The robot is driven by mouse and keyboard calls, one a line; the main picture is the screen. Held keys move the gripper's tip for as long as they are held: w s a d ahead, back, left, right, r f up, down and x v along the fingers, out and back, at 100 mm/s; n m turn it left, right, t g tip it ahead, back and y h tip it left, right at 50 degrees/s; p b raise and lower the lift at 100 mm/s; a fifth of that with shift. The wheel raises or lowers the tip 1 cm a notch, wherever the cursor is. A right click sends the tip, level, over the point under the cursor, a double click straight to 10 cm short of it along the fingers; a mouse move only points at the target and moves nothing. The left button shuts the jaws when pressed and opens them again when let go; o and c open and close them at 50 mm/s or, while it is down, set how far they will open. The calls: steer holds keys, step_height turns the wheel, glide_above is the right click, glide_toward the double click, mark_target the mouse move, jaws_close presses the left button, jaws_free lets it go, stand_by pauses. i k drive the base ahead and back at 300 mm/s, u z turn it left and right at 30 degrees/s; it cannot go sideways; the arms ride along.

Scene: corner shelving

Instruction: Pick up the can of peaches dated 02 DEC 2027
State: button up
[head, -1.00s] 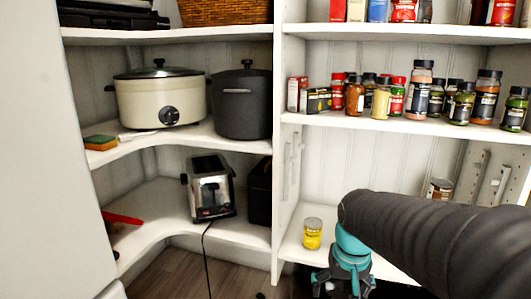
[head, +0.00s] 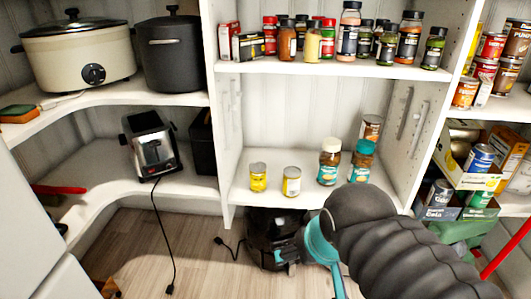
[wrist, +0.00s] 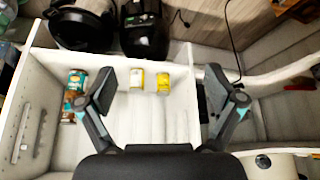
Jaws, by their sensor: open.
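Two small cans stand upright on the lower right shelf (head: 240,196). The left can (head: 258,177) is yellow. The right can (head: 291,182) has a pale and yellow label. No date is readable on either, so I cannot tell which is dated 02 DEC 2027. In the wrist view, the yellow can (wrist: 163,83) and the pale-labelled can (wrist: 136,79) show between the spread fingers of my gripper (wrist: 160,76). My gripper is open and holds nothing; it appears apart from the cans. In the head view my arm hides most of it.
Spice jars (head: 348,30) fill the shelf above. An upright divider (head: 226,150) bounds the left. A toaster (head: 150,144) stands beyond it. Boxes and cans crowd the right.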

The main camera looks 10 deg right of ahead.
mark_target(291, 178)
steer(key=k, duration=0.5)
steer(key=u, duration=1.05)
steer(key=i, duration=0.7)
steer(key=z, duration=2.7)
